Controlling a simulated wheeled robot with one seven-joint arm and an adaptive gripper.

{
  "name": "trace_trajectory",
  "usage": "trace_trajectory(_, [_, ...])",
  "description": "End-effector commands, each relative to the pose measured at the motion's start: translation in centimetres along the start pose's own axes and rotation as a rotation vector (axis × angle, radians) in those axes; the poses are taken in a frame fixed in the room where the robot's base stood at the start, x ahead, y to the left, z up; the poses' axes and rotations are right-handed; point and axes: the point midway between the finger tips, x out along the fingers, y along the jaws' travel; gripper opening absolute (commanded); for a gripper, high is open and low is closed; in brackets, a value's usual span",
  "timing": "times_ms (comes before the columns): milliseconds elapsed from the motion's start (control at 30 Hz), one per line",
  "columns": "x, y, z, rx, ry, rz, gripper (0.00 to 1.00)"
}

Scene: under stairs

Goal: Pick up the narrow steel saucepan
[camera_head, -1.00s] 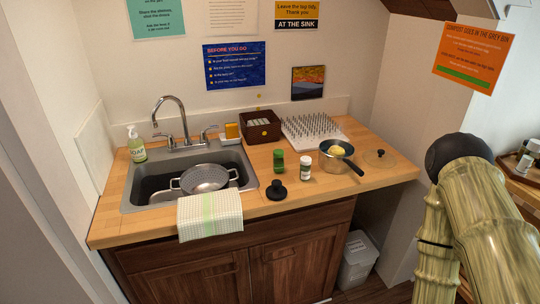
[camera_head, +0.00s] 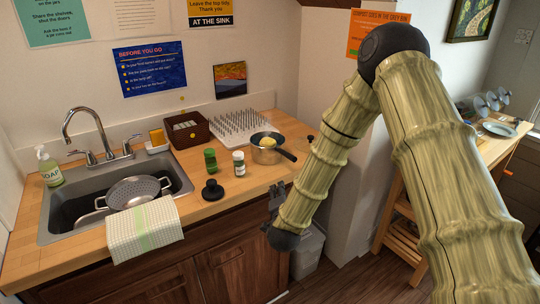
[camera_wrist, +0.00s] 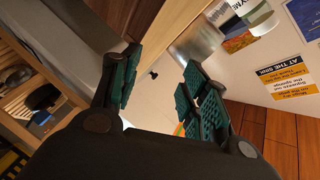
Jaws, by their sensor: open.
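The narrow steel saucepan (camera_head: 264,156) stands upright on the wooden counter in the head view, near the front right. Something yellow lies inside it, and its black handle points right and toward the front. My gripper (camera_head: 275,195) is in front of the counter's edge, lower than the saucepan and apart from it. The wrist view shows my gripper (camera_wrist: 160,76) with its teal-padded fingers spread and nothing between them. A shiny steel wall, seemingly the saucepan (camera_wrist: 198,42), shows beyond the fingers there.
A white jar (camera_head: 239,163), a green jar (camera_head: 210,160) and a black knobbed object (camera_head: 212,190) stand left of the saucepan. A spiked rack (camera_head: 235,128) is behind it. The sink (camera_head: 60,213) holds a colander (camera_head: 137,191). A bin (camera_head: 306,252) stands on the floor below.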

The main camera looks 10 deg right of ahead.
Motion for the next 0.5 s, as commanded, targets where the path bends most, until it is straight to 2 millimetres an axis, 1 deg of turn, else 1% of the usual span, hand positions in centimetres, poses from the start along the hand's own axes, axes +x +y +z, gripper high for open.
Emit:
trace_trajectory(33, [0.9, -2.2, -1.1, 0.061, 0.046, -0.043, 0.45])
trace_trajectory(100, [1.7, -4.7, -2.5, 0.130, 0.096, -0.089, 0.45])
trace_trajectory(200, [2.2, -6.9, -3.8, 0.191, 0.138, -0.130, 0.45])
trace_trajectory(300, [2.9, -7.8, -4.4, 0.214, 0.153, -0.146, 0.45])
trace_trajectory(500, [5.6, -8.2, -4.8, 0.213, 0.154, -0.145, 0.45])
